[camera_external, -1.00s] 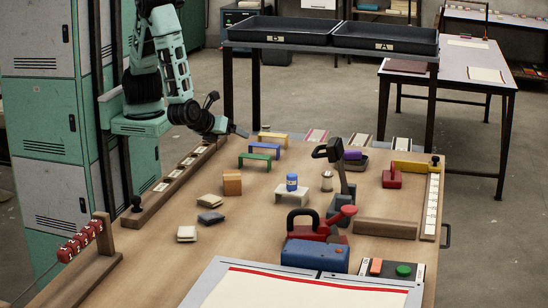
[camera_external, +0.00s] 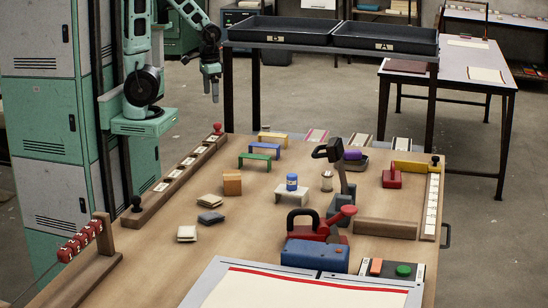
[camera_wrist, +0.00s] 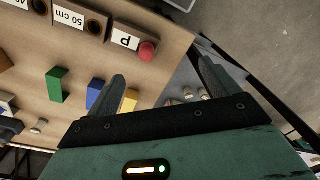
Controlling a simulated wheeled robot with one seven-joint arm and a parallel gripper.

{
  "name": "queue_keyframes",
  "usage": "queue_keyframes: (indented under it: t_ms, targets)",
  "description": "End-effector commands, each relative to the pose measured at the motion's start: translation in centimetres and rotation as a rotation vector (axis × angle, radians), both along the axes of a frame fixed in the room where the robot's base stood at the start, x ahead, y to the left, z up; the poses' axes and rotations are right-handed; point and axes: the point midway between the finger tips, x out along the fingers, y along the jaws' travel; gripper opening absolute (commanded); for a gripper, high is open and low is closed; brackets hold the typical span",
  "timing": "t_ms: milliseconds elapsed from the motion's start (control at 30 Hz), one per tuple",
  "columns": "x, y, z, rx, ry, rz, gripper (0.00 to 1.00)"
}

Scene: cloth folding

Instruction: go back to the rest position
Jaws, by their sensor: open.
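My gripper (camera_external: 213,90) is raised beyond the far left corner of the wooden table (camera_external: 160,245), with its fingers pointing down. In the wrist view its two fingers (camera_wrist: 160,85) stand wide apart with nothing held between them.
A rail with a red knob (camera_external: 217,128) runs along the table's left edge; the knob shows near a finger in the wrist view (camera_wrist: 147,51). Small green (camera_external: 259,154), blue and yellow bridges stand nearby. Black trays (camera_external: 280,31) sit on a rack behind.

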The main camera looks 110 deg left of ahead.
Motion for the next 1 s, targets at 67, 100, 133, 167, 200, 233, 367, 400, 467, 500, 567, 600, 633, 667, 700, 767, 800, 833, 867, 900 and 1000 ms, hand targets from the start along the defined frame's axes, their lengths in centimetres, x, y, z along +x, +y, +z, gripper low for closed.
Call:
queue_keyframes:
  t_ms: [67,100,133,167,200,233,367,400,467,500,567,600,633,667,700,767,800,833,867,900,1000]
  targets:
    - [-0.1,0.1,0.1,-0.001,-0.007,0.013,0.87]
    - [-0.1,0.1,0.1,-0.001,-0.007,0.013,0.87]
    - [-0.1,0.1,0.0,-0.001,-0.005,0.012,0.87]
    - [-0.1,0.1,0.0,-0.001,-0.005,0.011,0.87]
    - [-0.1,0.1,0.0,-0.001,-0.005,0.011,0.87]
    - [-0.1,0.1,0.0,-0.001,-0.005,0.010,0.87]
    - [0.0,0.1,0.4,-0.001,-0.004,0.009,0.87]
    - [0.0,0.1,1.1,-0.001,-0.004,0.009,0.87]
    - [0.0,0.1,2.1,-0.001,-0.004,0.009,0.87]
    - [0.0,0.1,2.8,-0.001,-0.004,0.009,0.87]
    - [0.0,0.1,3.7,-0.001,-0.004,0.009,0.87]
    - [0.0,0.1,4.1,0.000,-0.003,0.010,0.87]
    - [0.0,0.1,4.1,0.000,-0.003,0.010,0.87]
    - [0.0,0.1,4.1,0.000,-0.003,0.010,0.87]
    - [0.0,0.1,4.1,0.000,-0.003,0.010,0.87]
    - [0.0,0.1,4.1,0.000,-0.003,0.010,0.87]
    - [0.0,0.1,4.1,0.000,-0.003,0.010,0.87]
    - [0.0,0.1,4.1,0.000,-0.003,0.010,0.87]
    - [0.0,0.1,4.1,0.000,-0.003,0.010,0.87]
    - [0.0,0.1,4.1,0.000,-0.003,0.010,0.87]
    - [0.0,0.1,4.1,0.000,-0.003,0.010,0.87]
